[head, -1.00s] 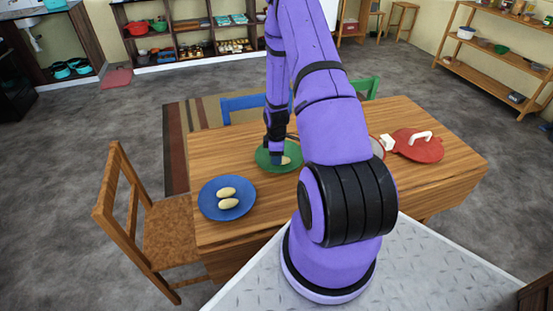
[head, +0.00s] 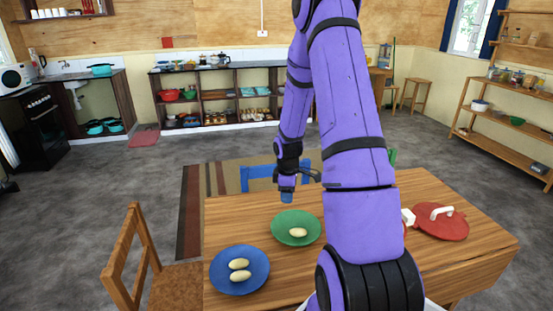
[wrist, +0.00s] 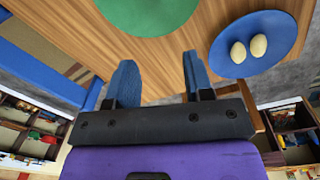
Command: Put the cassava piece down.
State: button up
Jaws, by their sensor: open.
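A pale cassava piece (head: 298,232) lies on the green plate (head: 285,222) on the wooden table. Two more cassava pieces (head: 239,270) lie on the blue plate (head: 232,286), nearer and to the left; they also show in the wrist view (wrist: 248,48). My gripper (head: 287,198) is above the far edge of the green plate, clear of it. In the wrist view its two blue fingers (wrist: 158,84) stand wide apart with nothing between them. There the green plate (wrist: 148,14) is cut off by the top edge and its cassava piece is out of view.
A wooden chair (head: 130,255) stands at the left and a blue chair (head: 258,177) behind. My arm hides part of the table's middle.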

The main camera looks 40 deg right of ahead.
jog(key=s+a+r+m+t, duration=0.1)
jog(key=a+r, duration=0.4)
jog(key=r, duration=0.3)
jog(key=s+a+r+m+t+h, duration=0.1)
jog(key=a+r+m, duration=0.1)
jog(key=a+r, duration=0.45)
jog(key=s+a+r+m, duration=0.1)
jog(key=a+r, duration=0.2)
jog(key=r, duration=0.6)
jog(key=s+a+r+m+t, duration=0.1)
jog(key=s+a+r, duration=0.5)
jog(key=s, duration=0.2)
jog(key=s+a+r+m+t+y, duration=0.1)
jog(key=s+a+r+m+t, duration=0.1)
jog(key=s+a+r, duration=0.4)
jog(key=s, duration=0.3)
jog(key=shift+s+a+m, duration=0.15)
jog(key=shift+a+m, duration=0.1)
jog(key=shift+m, duration=0.05)
jog(key=shift+d, duration=0.1)
jog(key=shift+c, duration=0.4)
